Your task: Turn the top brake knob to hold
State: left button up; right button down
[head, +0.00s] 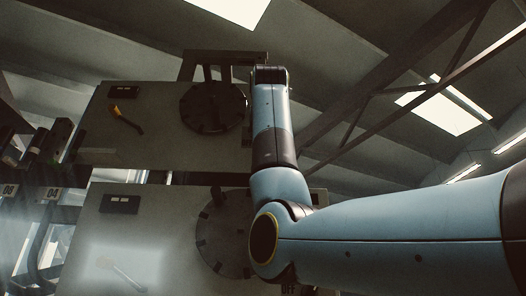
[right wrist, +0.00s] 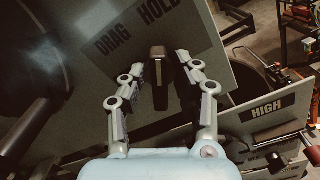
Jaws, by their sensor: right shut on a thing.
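The top brake knob (right wrist: 157,85) is a dark upright bar on a grey panel in the right wrist view. Above it is a label plate (right wrist: 128,43) reading DRAG on the left and HOLD on the right. The knob's upper end points up, toward the space below the HOLD word. My left gripper is out of view.
The upper panel carries a dark round disc (head: 212,107) and an orange-yellow lever (head: 127,119). A lower panel (head: 150,235) has a larger disc (head: 222,235), partly behind my arm. A HIGH label (right wrist: 266,112) and a dark cylinder (right wrist: 35,110) flank the right wrist view.

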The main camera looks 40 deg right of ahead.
jog(key=c, duration=1.3)
grip_release()
jog(key=shift+s+a, duration=0.1)
jog(key=v, duration=1.1)
jog(key=shift+s+a, duration=0.1)
jog(key=shift+s, duration=0.25)
